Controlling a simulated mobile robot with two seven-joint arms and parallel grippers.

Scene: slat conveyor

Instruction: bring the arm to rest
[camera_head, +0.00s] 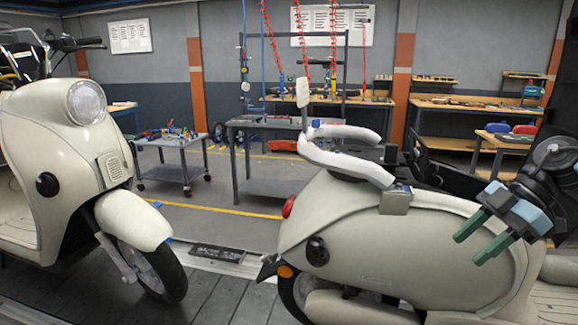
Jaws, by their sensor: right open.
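My right gripper (470,232) comes in from the right edge. Its two green fingers stand apart with nothing between them. It hangs in front of the cream scooter (400,245) at the right, over the rear body near the seat area; whether it touches the scooter I cannot tell. My left gripper is not in the picture.
A second cream scooter (65,150) stands at the left on the slat conveyor (215,290). A grey trolley (172,171) with small parts and a grey table (282,124) stand behind. Wooden workbenches (455,103) line the back wall. The floor between is clear.

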